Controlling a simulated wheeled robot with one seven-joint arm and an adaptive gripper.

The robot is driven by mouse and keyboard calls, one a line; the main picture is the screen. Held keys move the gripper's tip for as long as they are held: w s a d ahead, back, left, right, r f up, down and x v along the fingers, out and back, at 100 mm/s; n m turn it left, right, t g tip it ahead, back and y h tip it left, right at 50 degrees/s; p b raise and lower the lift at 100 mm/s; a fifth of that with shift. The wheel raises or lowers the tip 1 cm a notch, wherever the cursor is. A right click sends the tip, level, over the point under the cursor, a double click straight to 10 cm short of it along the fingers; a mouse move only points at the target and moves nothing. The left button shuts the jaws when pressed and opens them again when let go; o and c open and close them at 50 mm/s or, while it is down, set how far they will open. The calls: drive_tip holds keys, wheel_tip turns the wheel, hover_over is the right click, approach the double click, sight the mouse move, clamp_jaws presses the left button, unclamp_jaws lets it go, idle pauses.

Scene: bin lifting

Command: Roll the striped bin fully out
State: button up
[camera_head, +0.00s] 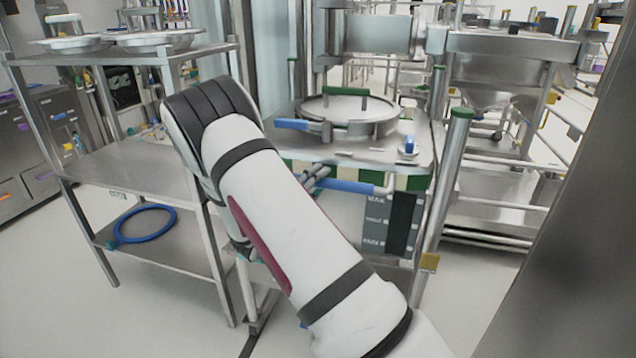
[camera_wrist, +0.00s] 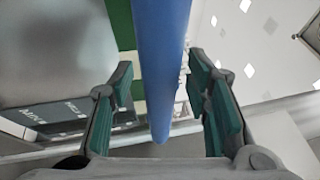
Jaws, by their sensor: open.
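The striped bin (camera_head: 417,184) stands under the metal tabletop at centre, its green and white band partly hidden by my arm. A blue bar handle (camera_head: 350,187) runs across its front, above a grey panel with white lettering. In the wrist view the blue bar (camera_wrist: 162,60) lies lengthwise between the two teal-padded fingers of my gripper (camera_wrist: 161,72). The fingers are apart, with a visible gap on each side of the bar. Green and white stripes show behind it. In the head view my arm hides most of the gripper.
A round lidded vessel (camera_head: 345,108) with a blue handle sits above the bin. A steel shelf rack (camera_head: 130,168) with a blue ring (camera_head: 145,223) stands at left. A steel post (camera_head: 447,170) rises right of the bin. Floor at lower left is clear.

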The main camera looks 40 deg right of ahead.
clamp_jaws()
drive_tip(key=shift+s+a, duration=0.1)
